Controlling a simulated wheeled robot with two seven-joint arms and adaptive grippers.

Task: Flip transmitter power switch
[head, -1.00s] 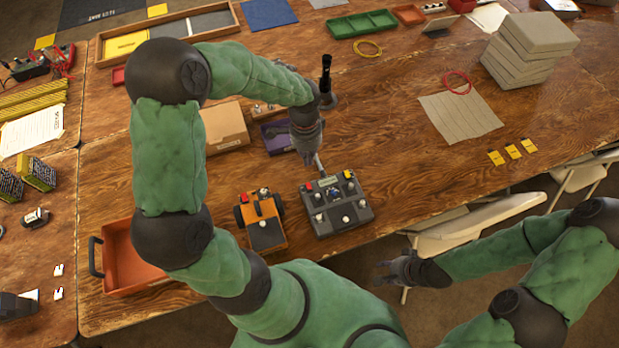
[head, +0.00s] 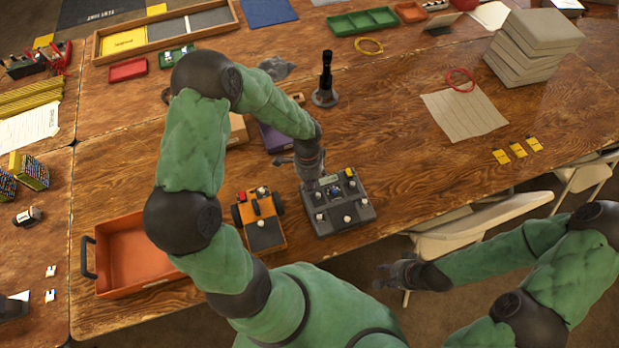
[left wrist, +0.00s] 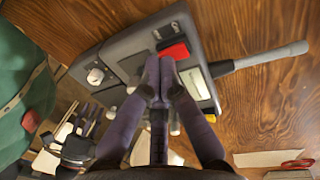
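The grey transmitter (head: 350,215) lies near the table's front edge, with white-knobbed sticks, a blue and a yellow part and an antenna. In the left wrist view its red power switch (left wrist: 173,50) shows beside a small display (left wrist: 196,83). My left gripper (left wrist: 160,64) is over the transmitter, its two purple-grey fingers together and the tips right at the red switch's lower edge. Whether they touch it I cannot tell. In the head view my left gripper (head: 306,184) hides the switch. My right gripper (head: 385,275) hangs off the table's front side, too small to read.
An orange wheeled vehicle (head: 262,220) stands just left of the transmitter. An orange tray (head: 130,270) is further left. A black upright device (head: 325,85) and a purple box (head: 274,138) stand behind.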

